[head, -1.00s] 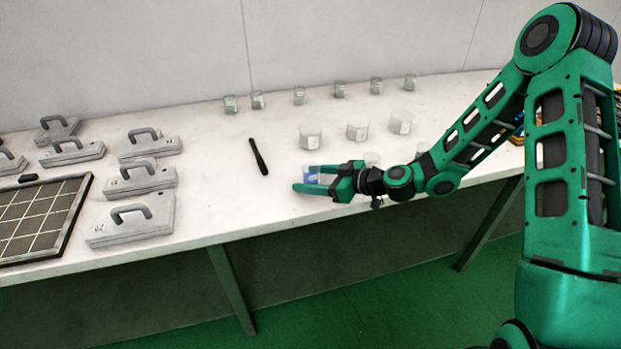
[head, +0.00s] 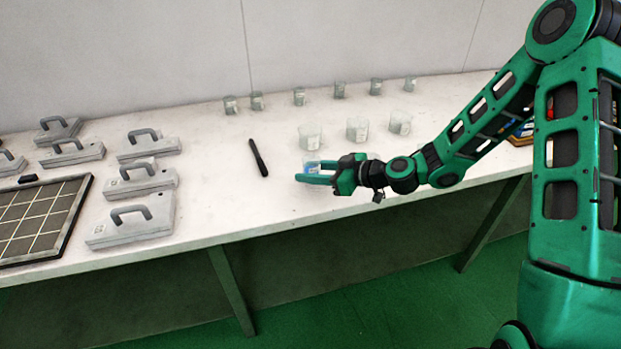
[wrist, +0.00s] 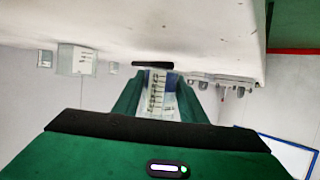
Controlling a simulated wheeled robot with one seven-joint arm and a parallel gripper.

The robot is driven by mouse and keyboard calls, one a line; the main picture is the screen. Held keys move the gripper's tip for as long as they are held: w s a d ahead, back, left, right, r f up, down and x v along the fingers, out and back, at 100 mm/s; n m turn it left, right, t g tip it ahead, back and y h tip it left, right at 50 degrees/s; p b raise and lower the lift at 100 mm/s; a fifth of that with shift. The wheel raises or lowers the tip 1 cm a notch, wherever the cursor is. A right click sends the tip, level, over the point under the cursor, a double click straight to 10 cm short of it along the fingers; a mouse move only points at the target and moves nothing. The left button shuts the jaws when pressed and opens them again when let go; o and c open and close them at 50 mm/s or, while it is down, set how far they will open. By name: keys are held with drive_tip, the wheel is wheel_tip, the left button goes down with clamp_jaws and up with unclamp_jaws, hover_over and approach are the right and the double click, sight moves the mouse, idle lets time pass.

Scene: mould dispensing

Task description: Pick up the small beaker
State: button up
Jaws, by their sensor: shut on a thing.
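A small clear beaker with blue on it (head: 312,167) is between the fingers of my gripper (head: 316,174) near the front edge of the table in the head view. It also shows in the wrist view as a clear beaker with graduation marks (wrist: 158,98), held between the two green fingers (wrist: 157,100). My gripper is shut on it. The fingers partly hide the beaker in the head view. I cannot tell whether its base touches the table.
Larger beakers (head: 357,129) stand behind my gripper, with a row of small beakers (head: 299,97) further back. A black pen-like tool (head: 258,158) lies to the left. Grey handled moulds (head: 131,220) and a black gridded tray (head: 84,190) fill the table's left.

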drive_tip(key=s+a+r, duration=0.5)
drive_tip(key=s+r, duration=0.3)
drive_tip(key=s, duration=0.2)
wheel_tip(320, 180, up, 10)
drive_tip(key=shift+a+r, duration=0.15)
drive_tip(key=shift+a, duration=0.15)
idle(0.4)
drive_tip(key=shift+s, duration=0.1)
